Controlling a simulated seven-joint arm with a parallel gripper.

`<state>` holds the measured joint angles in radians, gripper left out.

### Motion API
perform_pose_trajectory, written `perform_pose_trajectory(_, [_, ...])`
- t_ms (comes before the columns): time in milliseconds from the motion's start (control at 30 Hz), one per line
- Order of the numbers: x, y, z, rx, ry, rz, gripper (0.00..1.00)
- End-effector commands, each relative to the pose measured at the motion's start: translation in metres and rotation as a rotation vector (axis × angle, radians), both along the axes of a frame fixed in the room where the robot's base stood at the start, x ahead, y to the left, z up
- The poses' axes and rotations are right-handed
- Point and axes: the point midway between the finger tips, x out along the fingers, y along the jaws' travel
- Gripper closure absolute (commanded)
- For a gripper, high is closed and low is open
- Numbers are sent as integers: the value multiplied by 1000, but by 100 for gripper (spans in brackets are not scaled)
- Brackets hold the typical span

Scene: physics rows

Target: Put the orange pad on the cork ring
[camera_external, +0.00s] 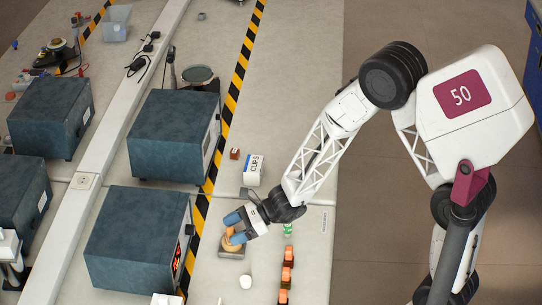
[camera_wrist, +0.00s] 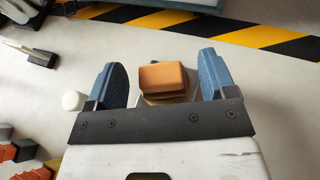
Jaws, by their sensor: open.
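The orange pad (camera_wrist: 163,76) is a small block with rounded edges, between my fingers in the wrist view, with a gap on each side. Directly beneath it is a tan-brown piece (camera_wrist: 166,98), mostly hidden, which looks like the cork ring. In the external view a round tan thing (camera_external: 231,251) shows under my fingertips; the pad there is largely covered by my fingers. The pad appears to rest on the tan piece, but full contact cannot be seen. My gripper (camera_external: 236,228) is open, its blue fingers on either side of the pad, touching neither side visibly.
A row of orange-brown blocks (camera_external: 287,258) and a white cylinder (camera_external: 245,282) stand nearby. A white clips box (camera_external: 253,170) stands farther back. Large blue-grey boxes (camera_external: 140,240) lie left beyond the striped tape (camera_external: 205,205). Bare table lies between.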

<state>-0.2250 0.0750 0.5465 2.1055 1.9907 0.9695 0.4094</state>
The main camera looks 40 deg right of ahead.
Motion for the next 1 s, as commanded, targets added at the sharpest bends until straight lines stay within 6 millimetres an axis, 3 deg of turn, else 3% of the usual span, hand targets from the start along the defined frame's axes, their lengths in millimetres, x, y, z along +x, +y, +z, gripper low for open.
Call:
perform_pose_trajectory(700, [-31,-76,34,-1,-2,-1,23])
perform_pose_trajectory(1000, [-39,-93,41,0,0,-1,23])
